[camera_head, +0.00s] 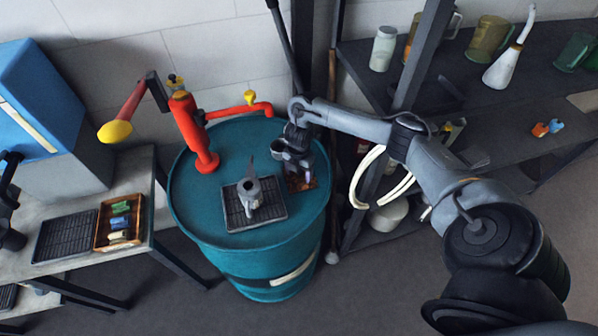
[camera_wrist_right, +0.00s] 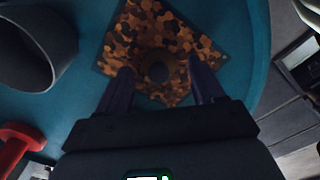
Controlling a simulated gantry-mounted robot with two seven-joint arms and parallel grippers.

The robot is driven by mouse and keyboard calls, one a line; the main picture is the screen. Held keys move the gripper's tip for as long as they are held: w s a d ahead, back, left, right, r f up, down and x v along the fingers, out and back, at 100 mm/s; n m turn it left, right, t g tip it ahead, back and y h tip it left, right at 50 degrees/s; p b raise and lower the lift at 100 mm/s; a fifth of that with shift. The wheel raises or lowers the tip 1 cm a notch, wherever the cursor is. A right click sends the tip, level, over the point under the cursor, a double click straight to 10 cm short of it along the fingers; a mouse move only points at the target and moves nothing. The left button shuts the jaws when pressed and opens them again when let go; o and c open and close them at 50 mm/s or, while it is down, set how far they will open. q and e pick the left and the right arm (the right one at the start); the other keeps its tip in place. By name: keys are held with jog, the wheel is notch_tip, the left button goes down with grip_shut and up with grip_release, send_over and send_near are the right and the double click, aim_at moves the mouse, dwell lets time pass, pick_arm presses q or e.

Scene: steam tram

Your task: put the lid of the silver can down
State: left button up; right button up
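My right gripper (camera_head: 299,178) is low over a small brown patterned mat at the drum's right side. In the right wrist view the round lid (camera_wrist_right: 160,70) is between my right fingertips (camera_wrist_right: 160,72), over the mat. The fingertips appear to meet its two sides. I cannot tell whether the lid touches the mat. The lid is hard to make out in the head view. My left gripper is not in view.
The brown mat (camera_wrist_right: 118,48) lies near the drum's rim. A red pump (camera_head: 196,135) stands at the back of the teal drum (camera_head: 205,220). The ribbed tray (camera_head: 236,219) is left of my gripper. Dark shelving (camera_head: 500,120) stands on the right, a bench on the left.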

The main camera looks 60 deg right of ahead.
aim_at(299, 172)
jog(key=shift+r, duration=0.1)
notch_tip(299, 172, up, 12)
jog(key=p, duration=0.6)
jog(key=shift+p, duration=0.3)
jog(key=shift+r, duration=0.1)
